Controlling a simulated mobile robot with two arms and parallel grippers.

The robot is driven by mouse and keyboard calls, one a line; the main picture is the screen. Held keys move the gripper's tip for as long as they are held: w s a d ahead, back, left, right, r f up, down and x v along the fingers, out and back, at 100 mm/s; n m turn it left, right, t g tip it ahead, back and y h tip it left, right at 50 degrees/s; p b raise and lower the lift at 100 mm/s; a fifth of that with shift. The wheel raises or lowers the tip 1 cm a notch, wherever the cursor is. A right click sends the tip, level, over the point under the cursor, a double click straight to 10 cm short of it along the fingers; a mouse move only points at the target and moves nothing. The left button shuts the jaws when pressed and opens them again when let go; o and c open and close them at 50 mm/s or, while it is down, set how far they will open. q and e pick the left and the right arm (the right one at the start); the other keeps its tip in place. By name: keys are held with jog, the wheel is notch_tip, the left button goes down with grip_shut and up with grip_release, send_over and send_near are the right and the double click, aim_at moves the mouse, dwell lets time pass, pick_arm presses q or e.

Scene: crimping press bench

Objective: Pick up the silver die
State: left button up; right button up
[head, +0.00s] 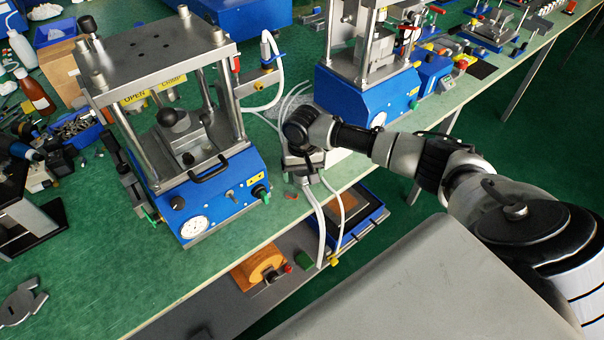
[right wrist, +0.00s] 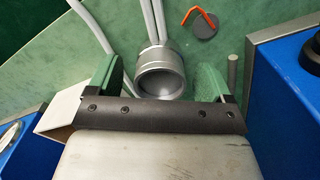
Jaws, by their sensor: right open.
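In the right wrist view, a round silver cup-like part (right wrist: 160,76), which looks like the silver die, stands on the green bench top. My right gripper (right wrist: 157,84) is open, with one green finger on each side of it. Gaps show between the part and both fingers, and nothing is held. The gripper's dark bar hides the part's near edge. In the head view, my right gripper (head: 304,178) points down at the bench's front edge, right of the near press. My left gripper is not in view.
The near blue press (head: 190,175) stands left of my gripper, a second blue press (head: 365,85) behind right. Pale hoses (right wrist: 156,22) run close to the silver part.

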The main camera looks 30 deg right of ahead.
jog(key=c, duration=0.6)
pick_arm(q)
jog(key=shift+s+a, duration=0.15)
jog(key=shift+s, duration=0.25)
pick_arm(e)
jog(key=c, duration=0.6)
jog(key=shift+r, duration=0.15)
